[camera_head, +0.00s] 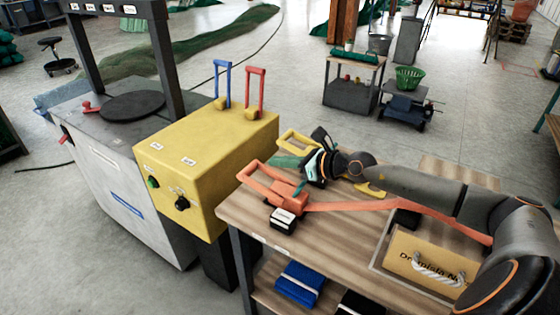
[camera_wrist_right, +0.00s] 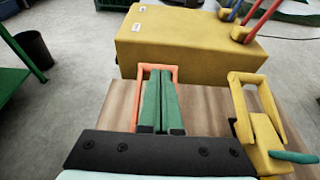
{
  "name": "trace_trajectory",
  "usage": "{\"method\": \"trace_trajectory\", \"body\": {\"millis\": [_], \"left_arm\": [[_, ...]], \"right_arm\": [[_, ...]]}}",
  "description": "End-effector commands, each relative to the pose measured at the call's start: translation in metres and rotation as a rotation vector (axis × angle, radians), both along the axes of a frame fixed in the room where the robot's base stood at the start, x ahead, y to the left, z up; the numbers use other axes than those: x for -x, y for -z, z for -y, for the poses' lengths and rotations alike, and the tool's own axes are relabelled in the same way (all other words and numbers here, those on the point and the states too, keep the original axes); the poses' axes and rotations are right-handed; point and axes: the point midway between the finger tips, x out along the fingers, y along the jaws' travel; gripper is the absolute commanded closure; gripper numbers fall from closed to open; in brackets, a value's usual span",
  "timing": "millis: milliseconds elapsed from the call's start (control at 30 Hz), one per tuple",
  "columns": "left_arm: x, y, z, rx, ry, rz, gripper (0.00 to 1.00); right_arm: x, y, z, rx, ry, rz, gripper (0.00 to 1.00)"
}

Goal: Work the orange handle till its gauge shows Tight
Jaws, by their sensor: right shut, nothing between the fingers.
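The orange handle (camera_head: 262,182) is a frame on an orange ratchet body (camera_head: 290,202) near the table's left end. An orange strap (camera_head: 400,205) runs from it to the right. A small black box with a white top (camera_head: 284,216) sits beside the ratchet; its lettering is too small to read. My right gripper (camera_head: 280,162) is shut and empty, its green fingers just above and behind the orange handle. In the right wrist view the shut fingers (camera_wrist_right: 162,90) cover the middle of the handle's frame (camera_wrist_right: 139,84); contact cannot be told. My left gripper is not in view.
A yellow handle (camera_head: 300,141) stands behind my right gripper. A yellow control box (camera_head: 213,165) with blue (camera_head: 222,82) and red levers (camera_head: 255,90) stands left of the wooden table (camera_head: 330,240). A tan block with rope (camera_head: 420,262) lies at the table's right.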

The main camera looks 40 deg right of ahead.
Motion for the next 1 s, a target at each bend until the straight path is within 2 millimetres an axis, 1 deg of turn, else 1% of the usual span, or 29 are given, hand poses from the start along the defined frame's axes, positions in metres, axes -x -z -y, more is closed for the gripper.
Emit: {"method": "trace_trajectory", "body": {"millis": [400,567,667,800,1000], "left_arm": [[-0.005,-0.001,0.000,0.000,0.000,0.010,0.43],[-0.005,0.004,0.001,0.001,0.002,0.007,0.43],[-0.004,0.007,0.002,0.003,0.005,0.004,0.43],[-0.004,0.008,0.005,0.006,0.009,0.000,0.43],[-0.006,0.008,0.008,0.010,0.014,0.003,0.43]], "right_arm": [[0.003,0.000,0.002,0.000,0.001,0.000,1.00],[0.014,-0.002,0.008,0.004,0.002,-0.003,1.00],[0.024,-0.005,0.010,0.006,-0.002,-0.005,1.00],[0.031,-0.008,0.015,0.000,0.005,-0.003,1.00],[0.041,-0.011,0.019,0.000,0.004,-0.004,1.00]]}}
